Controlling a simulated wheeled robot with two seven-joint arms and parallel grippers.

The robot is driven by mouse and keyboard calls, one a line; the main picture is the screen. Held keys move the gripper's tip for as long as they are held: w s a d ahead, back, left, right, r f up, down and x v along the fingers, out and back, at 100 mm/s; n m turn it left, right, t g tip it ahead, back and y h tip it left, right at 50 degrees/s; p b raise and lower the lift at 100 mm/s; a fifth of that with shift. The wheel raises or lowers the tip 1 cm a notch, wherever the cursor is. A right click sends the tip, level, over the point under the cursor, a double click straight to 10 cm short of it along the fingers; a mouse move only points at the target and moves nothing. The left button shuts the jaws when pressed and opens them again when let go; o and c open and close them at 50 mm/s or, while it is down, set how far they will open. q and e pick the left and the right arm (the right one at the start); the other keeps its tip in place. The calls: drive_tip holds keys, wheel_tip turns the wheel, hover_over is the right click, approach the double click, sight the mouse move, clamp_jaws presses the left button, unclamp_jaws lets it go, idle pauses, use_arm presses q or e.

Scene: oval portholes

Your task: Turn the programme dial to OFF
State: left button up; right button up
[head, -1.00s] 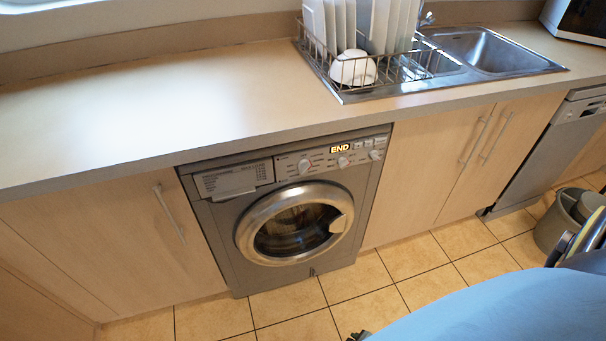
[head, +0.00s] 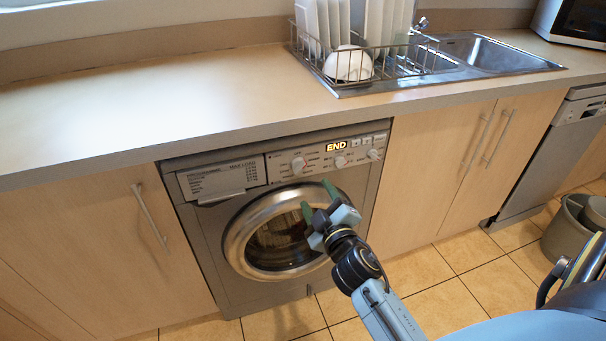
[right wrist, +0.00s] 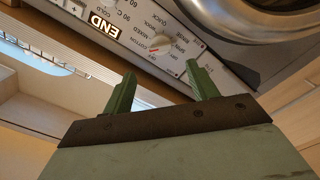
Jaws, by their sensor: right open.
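The washing machine (head: 215,262) stands under the counter, its display (head: 336,146) lit with END. The programme dial (head: 298,165) is a pale round knob on the panel, left of the display. The dial also shows in the right wrist view (right wrist: 160,42), upside down, with a red mark and printed words around it. I cannot read its setting surely. My right gripper (head: 318,199) is open and empty, its green fingers in front of the door's upper part, below and right of the dial. In the right wrist view the fingers (right wrist: 161,72) point towards the panel, apart from the dial. My left gripper is out of view.
The round door (head: 238,245) is closed just below the panel. Smaller knobs (head: 341,161) sit right of the dial. The detergent drawer (head: 220,180) is at left. The counter edge (head: 200,148) overhangs the panel. A dish rack and sink are above right.

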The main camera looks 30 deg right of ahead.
sight(302, 170)
drive_tip(key=b+x, duration=0.1)
drive_tip(key=x, duration=0.8)
drive_tip(key=shift+w+f, duration=0.1)
drive_tip(key=shift+w, duration=0.15)
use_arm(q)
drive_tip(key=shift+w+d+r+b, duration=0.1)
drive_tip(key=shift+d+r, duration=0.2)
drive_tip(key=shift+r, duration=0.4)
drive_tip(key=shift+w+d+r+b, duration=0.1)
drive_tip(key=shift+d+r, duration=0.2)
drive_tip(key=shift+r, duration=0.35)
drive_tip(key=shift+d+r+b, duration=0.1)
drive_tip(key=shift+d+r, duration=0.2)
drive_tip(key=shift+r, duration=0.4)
use_arm(e)
drive_tip(key=shift+w+d, duration=0.1)
drive_tip(key=shift+w, duration=0.35)
drive_tip(key=c, duration=1)
